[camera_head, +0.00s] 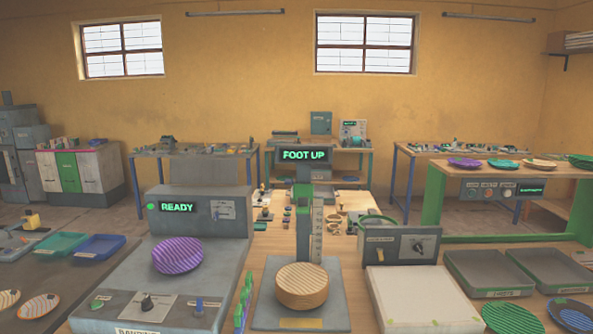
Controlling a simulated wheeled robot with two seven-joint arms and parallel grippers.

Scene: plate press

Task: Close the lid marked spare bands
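I cannot make out a lid marked spare bands in the head view; most small labels are too small to read. A grey machine (120,286) with a READY display (177,207) stands at the front left. A purple striped plate (178,255) sits on it, and the lettering on its front edge is cut off. A grey upright panel (400,247) with a dial and a small unreadable label stands behind a pale flat-topped block (424,297), right of centre. Neither of my grippers is in view.
A press (304,196) with a FOOT UP display holds a stack of tan striped plates (302,286) at centre. Grey trays (488,273) lie at right, with loose plates in front. Blue and green trays (95,247) lie at left. A green-framed bench (500,238) stands at right.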

